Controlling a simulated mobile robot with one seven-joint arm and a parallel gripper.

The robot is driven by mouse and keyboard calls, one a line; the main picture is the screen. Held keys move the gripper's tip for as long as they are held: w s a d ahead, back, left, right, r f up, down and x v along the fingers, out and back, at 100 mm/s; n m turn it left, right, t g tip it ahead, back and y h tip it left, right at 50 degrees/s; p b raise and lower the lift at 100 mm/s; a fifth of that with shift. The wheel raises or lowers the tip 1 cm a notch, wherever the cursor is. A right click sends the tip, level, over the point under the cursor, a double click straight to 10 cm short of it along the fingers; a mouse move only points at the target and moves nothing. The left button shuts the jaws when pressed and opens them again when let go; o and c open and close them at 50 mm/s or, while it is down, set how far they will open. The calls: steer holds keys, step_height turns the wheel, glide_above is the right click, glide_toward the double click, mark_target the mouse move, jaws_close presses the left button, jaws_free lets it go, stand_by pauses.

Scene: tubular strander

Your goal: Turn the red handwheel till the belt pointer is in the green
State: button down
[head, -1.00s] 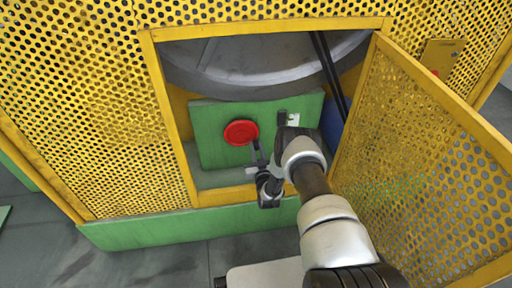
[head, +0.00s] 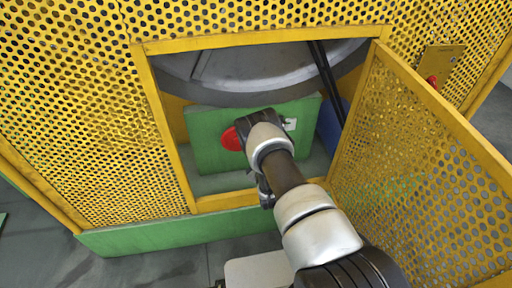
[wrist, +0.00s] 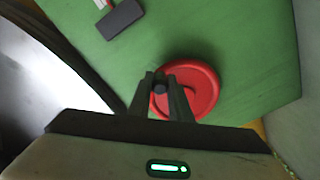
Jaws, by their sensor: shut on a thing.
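The red handwheel (head: 231,139) is on a green panel (head: 208,155) inside the open guard, partly covered by my wrist in the head view. The wrist view shows the round red wheel (wrist: 203,88) with a dark knob (wrist: 160,86) at its left side. My gripper (wrist: 161,82) is at that knob with its fingers closed on it. A small white plate (head: 290,124) sits on the panel right of the wheel. In the wrist view a white plate with a red mark is cut off at the top edge beside a dark block (wrist: 120,19). I cannot read a pointer on it.
The yellow mesh door (head: 420,165) stands open to the right of my arm. The yellow opening frame (head: 165,120) bounds the left side. A large grey drum (head: 270,68) is above the panel, with dark belts (head: 327,75) at the upper right.

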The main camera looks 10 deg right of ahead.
steer(key=shift+a+r+n, duration=0.2)
steer(key=shift+r+n, duration=0.3)
steer(key=shift+n, duration=0.5)
steer(key=shift+a+r+n, duration=0.2)
steer(key=shift+r+n, duration=0.3)
steer(key=shift+n, duration=0.5)
steer(key=c, duration=1.6)
jaws_free()
steer(key=shift+s, duration=0.1)
steer(key=s+p, duration=0.2)
steer(key=s, duration=1.5)
steer(key=shift+s+p, duration=0.2)
steer(key=shift+p, duration=0.2)
steer(key=shift+w+r, duration=0.1)
